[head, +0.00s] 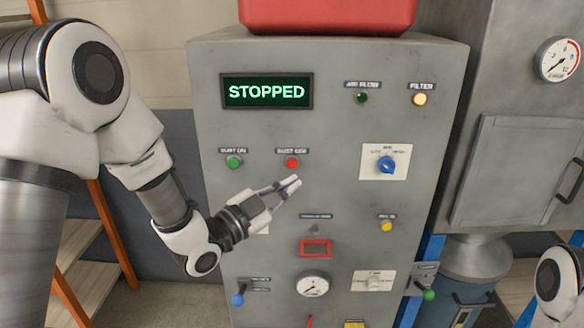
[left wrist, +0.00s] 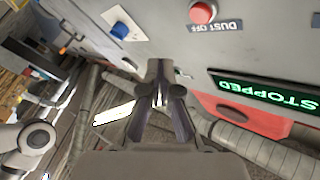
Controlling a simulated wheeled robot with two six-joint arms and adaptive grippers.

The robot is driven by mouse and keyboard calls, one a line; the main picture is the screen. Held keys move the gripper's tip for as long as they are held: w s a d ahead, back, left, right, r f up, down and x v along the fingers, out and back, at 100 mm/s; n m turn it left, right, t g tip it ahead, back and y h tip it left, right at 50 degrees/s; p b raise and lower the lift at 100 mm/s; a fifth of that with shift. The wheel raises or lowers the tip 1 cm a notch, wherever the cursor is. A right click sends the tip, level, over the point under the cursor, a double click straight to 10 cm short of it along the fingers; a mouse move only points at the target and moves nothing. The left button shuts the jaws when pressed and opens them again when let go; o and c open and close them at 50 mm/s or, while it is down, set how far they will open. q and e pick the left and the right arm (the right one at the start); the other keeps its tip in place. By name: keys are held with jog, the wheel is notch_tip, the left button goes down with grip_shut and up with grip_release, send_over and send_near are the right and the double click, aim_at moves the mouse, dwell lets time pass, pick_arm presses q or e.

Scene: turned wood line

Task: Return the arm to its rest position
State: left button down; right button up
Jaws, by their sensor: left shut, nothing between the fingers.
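My left gripper (head: 292,185) is shut and empty in front of the grey control panel (head: 335,130), just below the red dust-off button (head: 291,162). In the left wrist view the shut fingers (left wrist: 160,75) point at the panel face, with the red button (left wrist: 202,12) above and to their right. I cannot tell whether the fingertips touch the panel. The panel's display (head: 267,91) reads STOPPED in green. Part of my right arm (head: 555,285) shows at the lower right edge of the head view; its gripper is not in view.
A green button (head: 233,162), a blue knob (head: 387,165), a gauge (head: 312,285) and a blue-tipped lever (head: 238,299) stand out from the panel. A red box (head: 325,15) sits on top. A wooden shelf with orange posts (head: 112,232) stands at left, behind my arm.

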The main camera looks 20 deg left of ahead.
dwell(0.5)
pick_arm(q)
jog(key=s+a+f+n+g+y+b, duration=0.1)
jog(key=s+f+n+g+y, duration=0.4)
jog(key=f, duration=1.3)
jog(key=s+f+g+b, duration=0.25)
jog(key=s+f, duration=0.45)
jog(key=f, duration=1.1)
jog(key=s+a+f+n+g+y, duration=0.2)
jog(key=s+a+f+n+g, duration=0.1)
jog(key=s, duration=0.7)
jog(key=s+a+f+n+g+y, duration=0.2)
jog(key=s+f+n+g, duration=0.3)
jog(key=s, duration=0.6)
notch_tip(320, 180, down, 3)
jog(key=shift+a+r+n+g+y, duration=0.1)
jog(key=shift+a+n+g+y, duration=0.25)
jog(key=shift+a+g, duration=0.45)
jog(key=shift+d, duration=0.1)
